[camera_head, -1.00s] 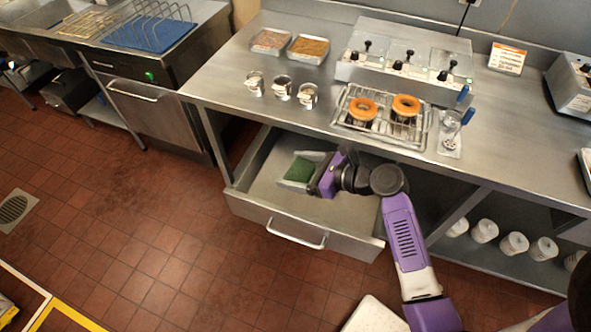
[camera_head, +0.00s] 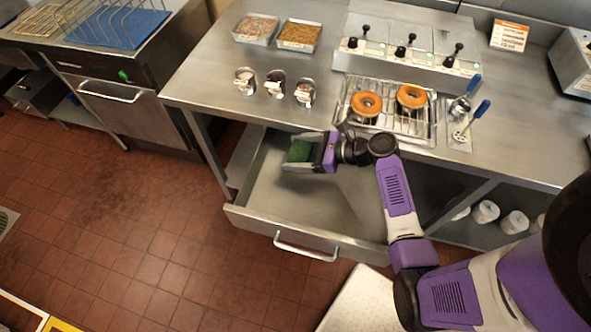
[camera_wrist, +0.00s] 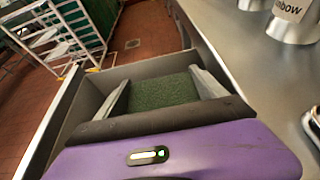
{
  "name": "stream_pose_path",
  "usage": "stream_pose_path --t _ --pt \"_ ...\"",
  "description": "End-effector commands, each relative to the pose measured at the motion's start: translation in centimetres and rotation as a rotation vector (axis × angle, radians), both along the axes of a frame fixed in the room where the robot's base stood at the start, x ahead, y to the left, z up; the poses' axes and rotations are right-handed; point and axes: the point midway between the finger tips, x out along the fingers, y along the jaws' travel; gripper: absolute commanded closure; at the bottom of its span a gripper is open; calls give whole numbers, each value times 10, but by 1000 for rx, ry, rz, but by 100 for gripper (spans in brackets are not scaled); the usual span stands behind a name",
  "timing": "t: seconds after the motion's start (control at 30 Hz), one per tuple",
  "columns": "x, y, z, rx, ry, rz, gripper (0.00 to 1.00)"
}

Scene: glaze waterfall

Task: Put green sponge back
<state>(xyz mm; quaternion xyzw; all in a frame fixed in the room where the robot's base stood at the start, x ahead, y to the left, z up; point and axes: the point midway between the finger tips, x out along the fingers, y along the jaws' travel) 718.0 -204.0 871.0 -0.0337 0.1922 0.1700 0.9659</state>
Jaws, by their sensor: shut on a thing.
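The green sponge (camera_head: 299,152) is between the fingers of my gripper (camera_head: 298,153) in the head view. In the wrist view the sponge (camera_wrist: 164,92) fills the gap between the two fingers, and both fingers are against its sides. My gripper holds it over the back left part of the open steel drawer (camera_head: 290,207), near the counter's front edge. I cannot tell whether the sponge touches the drawer floor. The visible drawer floor is bare.
The steel counter (camera_head: 200,85) overhangs the drawer's back. On it stand several metal cups (camera_head: 275,84) and a wire rack with two doughnuts (camera_head: 366,103). The drawer's front handle (camera_head: 305,252) faces the tiled floor. White cups (camera_head: 486,212) stand on the lower shelf at right.

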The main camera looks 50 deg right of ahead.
Motion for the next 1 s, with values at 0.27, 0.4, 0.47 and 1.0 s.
stream_pose_path --t 0.27,0.4,0.47,1.0 --pt "0 0 -58 2 1 -1 56" --pt "0 0 -68 1 0 0 56" --pt "0 0 -73 0 1 -1 56" --pt "0 0 -106 -1 0 -1 56"
